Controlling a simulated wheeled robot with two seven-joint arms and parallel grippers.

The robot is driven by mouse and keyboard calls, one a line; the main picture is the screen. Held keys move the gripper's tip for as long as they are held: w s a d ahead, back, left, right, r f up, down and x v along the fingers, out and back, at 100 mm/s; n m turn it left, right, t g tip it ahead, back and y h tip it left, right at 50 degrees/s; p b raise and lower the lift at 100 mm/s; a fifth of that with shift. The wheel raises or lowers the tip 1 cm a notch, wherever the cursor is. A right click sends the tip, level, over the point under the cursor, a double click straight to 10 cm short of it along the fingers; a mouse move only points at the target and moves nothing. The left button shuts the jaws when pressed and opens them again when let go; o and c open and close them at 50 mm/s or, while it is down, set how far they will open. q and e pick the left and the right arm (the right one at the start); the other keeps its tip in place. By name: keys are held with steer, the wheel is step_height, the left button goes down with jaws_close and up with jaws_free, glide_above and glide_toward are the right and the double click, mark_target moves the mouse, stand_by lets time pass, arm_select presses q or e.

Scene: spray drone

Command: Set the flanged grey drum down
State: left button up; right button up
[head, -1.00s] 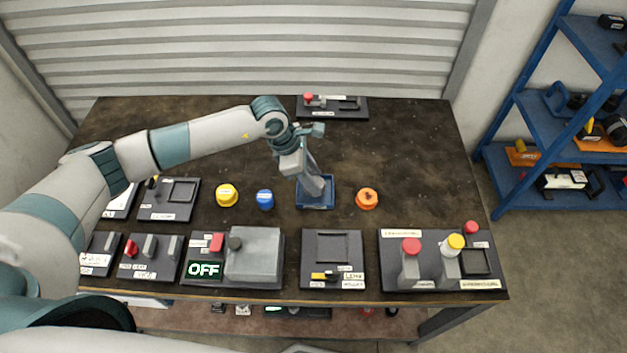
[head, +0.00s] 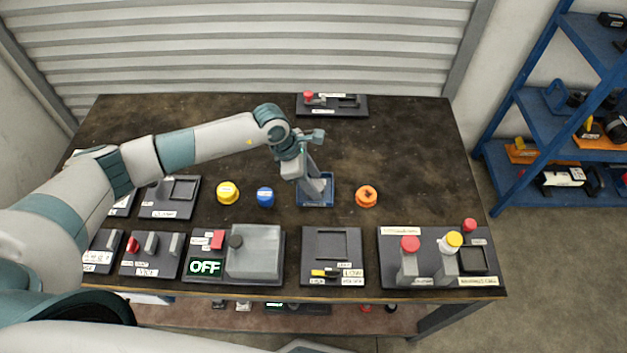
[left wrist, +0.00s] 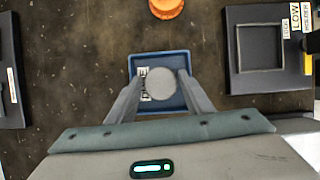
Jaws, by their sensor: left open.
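The flanged grey drum shows from above as a plain grey disc (left wrist: 160,83) in the left wrist view. It is inside the small blue tray (left wrist: 176,57), which has a white label on its floor. My left gripper (left wrist: 158,80) is open, with one finger on each side of the drum. Whether the fingers touch it, I cannot tell. In the head view the left gripper (head: 321,190) points down into the blue tray (head: 317,206), and the fingers mostly hide the drum. The drum's flange is not clear in either view. My right gripper is not in view.
An orange knob-like piece (head: 366,197) stands right of the tray; blue (head: 265,197) and yellow (head: 227,193) ones stand left. Dark panels line the front edge, including one with a square recess (head: 332,243) and one with upright posts (head: 409,262). The table behind the tray is mostly clear.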

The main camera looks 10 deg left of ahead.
arm_select(q)
steer(key=shift+r, duration=0.15)
steer(key=shift+a+r, duration=0.1)
steer(key=b+v, duration=0.3)
steer(key=v, duration=0.8)
steer(key=shift+r, duration=0.35)
steer(key=shift+a, duration=0.1)
